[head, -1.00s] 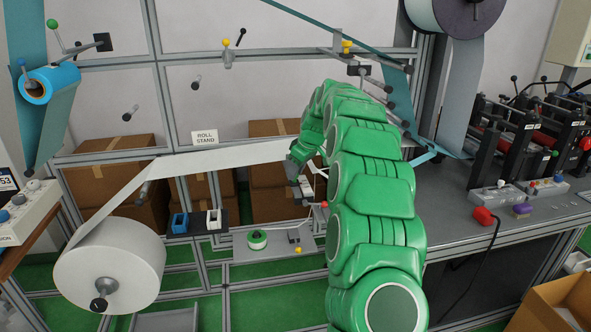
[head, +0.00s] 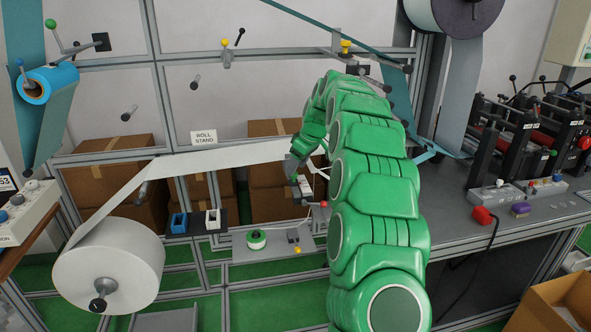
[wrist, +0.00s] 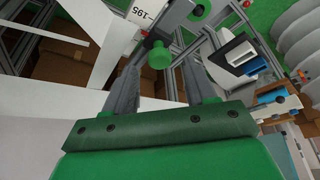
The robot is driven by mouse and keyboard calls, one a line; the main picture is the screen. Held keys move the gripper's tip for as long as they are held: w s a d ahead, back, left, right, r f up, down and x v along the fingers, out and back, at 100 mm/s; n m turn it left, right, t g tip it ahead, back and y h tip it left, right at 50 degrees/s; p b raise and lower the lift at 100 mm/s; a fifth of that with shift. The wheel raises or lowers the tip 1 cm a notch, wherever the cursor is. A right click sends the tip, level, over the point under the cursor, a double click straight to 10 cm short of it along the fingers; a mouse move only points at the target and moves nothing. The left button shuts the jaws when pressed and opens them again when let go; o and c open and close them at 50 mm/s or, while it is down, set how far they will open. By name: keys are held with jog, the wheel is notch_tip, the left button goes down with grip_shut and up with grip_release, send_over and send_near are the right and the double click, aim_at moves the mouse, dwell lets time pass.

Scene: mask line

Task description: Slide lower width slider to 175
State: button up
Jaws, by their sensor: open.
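In the wrist view, my gripper (wrist: 160,72) is open, with one grey finger on each side of a green knob (wrist: 158,54). The knob is on a grey bracket by a white scale plate (wrist: 144,14) marked 195. I cannot tell whether the fingers touch the knob. This knob may be the lower width slider's handle; its exact setting cannot be read. In the head view, my gripper (head: 296,168) is small and partly hidden by my green arm, at the right end of the white web.
A white web (head: 225,157) runs left from my gripper to a large white roll (head: 108,265). A black bracket with blue and white blocks (head: 197,221) hangs below the web. A red knob (head: 324,204) is close below my gripper. Cardboard boxes (head: 270,180) stand behind the frame.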

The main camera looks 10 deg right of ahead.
jog(key=v, duration=0.5)
jog(key=shift+r, duration=0.1)
jog(key=shift+s, duration=0.1)
jog(key=s+a+r+m+g, duration=0.1)
jog(key=s+a, duration=0.2)
jog(key=s, duration=0.7)
jog(key=s+a+r+m+g+h, duration=0.1)
jog(key=s+a+m, duration=0.1)
jog(key=s, duration=0.7)
jog(key=s+a+r+m+g, duration=0.1)
jog(key=s+a, duration=0.2)
jog(key=s, duration=0.7)
jog(key=s+d+f+m+g+h, duration=0.1)
jog(key=s+f, duration=0.3)
jog(key=s, duration=1.1)
jog(key=s+d+f+m+g+h, duration=0.1)
jog(key=s+f+m, duration=0.3)
jog(key=s, duration=1.2)
jog(key=shift+s+d, duration=0.2)
jog(key=shift+s, duration=0.05)
